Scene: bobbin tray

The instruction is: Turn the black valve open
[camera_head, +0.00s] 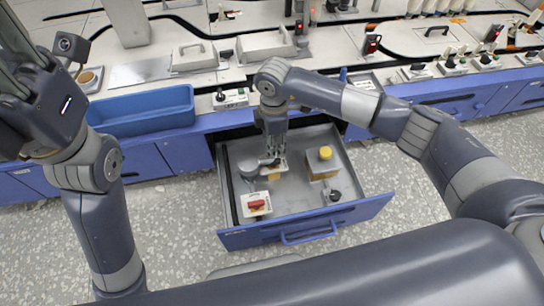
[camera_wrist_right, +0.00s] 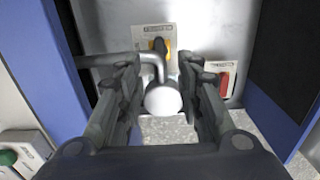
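An open drawer (camera_head: 290,232) holds several controls. A black handle (camera_wrist_right: 159,46) on a yellow base and pale plate shows in the right wrist view; it seems to be the black valve. In the head view a dark handle shows under my right gripper (camera_head: 271,150), partly hidden by it. My right gripper (camera_wrist_right: 160,98) is open, pointing down into the drawer. A white round end on a bent grey rod (camera_wrist_right: 163,99) shows between its fingers, with gaps at both sides. My left gripper (camera_head: 20,75) is raised at the far left, its fingers cut off by the frame.
A red switch (camera_head: 257,204) on a pale plate, a yellow button (camera_head: 325,153) on a box and a black knob (camera_head: 335,195) are also in the drawer. A blue bin (camera_head: 145,112) stands on the bench to the left. Drawer walls close in around my right gripper.

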